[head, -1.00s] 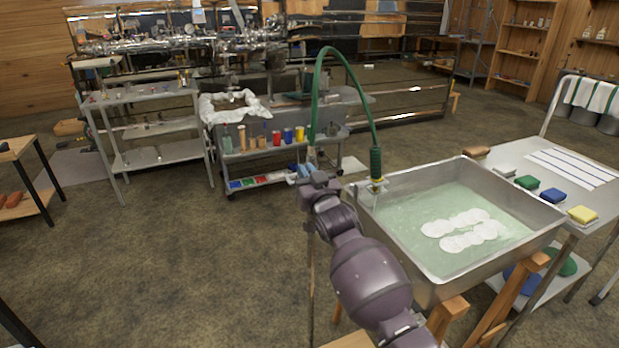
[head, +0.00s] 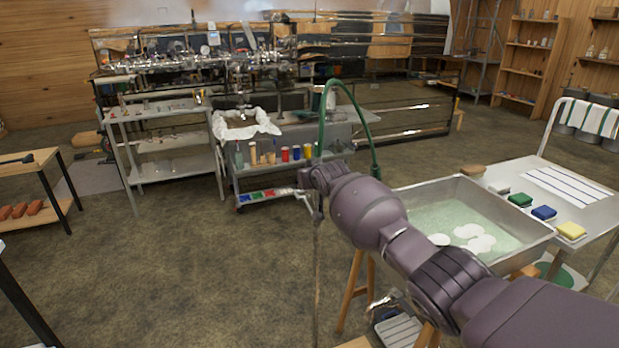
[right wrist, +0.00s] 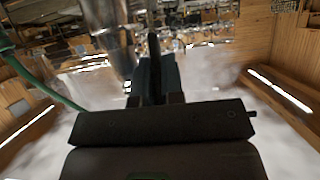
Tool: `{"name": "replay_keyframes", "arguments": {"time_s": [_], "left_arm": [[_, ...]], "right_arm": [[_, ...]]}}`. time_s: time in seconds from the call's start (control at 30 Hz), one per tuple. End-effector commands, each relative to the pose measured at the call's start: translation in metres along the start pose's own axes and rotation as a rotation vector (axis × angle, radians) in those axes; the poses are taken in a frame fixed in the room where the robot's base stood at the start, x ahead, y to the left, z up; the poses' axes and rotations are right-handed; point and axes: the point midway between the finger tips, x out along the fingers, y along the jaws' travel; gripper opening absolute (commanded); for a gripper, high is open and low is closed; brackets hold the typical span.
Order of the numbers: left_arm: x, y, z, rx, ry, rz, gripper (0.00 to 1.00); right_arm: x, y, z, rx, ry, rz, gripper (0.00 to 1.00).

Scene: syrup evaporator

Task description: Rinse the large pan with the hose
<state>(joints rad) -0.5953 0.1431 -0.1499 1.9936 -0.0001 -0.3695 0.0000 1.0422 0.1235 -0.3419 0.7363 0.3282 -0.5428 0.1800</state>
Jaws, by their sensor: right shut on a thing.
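The large steel pan (head: 440,190) stands on wooden legs at the right in the head view. It holds pale green liquid with white round patches (head: 475,236); my right arm hides its near left part. The green hose (head: 345,88) arches from the pan's far left corner to my right gripper (head: 314,184). In the right wrist view the hose (right wrist: 45,85) curves down the left side. There my right gripper (right wrist: 155,75) is shut on the hose's end, which is dark and hard to make out. My left gripper is out of view.
A side table right of the pan carries a brush (head: 473,170) and green, blue (head: 543,212) and yellow (head: 571,230) sponges. A grey cart (head: 290,170) with bottles stands behind my gripper. Open floor lies to the left.

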Motion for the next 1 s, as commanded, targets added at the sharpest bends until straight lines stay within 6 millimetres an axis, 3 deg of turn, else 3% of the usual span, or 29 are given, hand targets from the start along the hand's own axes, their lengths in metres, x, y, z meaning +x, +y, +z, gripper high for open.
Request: {"name": "replay_keyframes", "arguments": {"time_s": [0.5,0.53,0.7,1.0], "left_arm": [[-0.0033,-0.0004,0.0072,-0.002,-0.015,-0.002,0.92],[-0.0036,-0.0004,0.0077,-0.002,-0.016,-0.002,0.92],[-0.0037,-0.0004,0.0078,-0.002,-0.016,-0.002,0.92],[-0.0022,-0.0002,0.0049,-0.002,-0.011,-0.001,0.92]], "right_arm": [[0.0012,0.0006,0.0001,-0.001,-0.018,0.001,0.0],[0.0012,0.0006,0.0001,-0.001,-0.018,0.001,0.11],[0.0012,0.0006,-0.0001,0.0,-0.018,0.001,0.34],[0.0009,0.002,-0.001,-0.001,-0.016,0.003,0.34]]}}
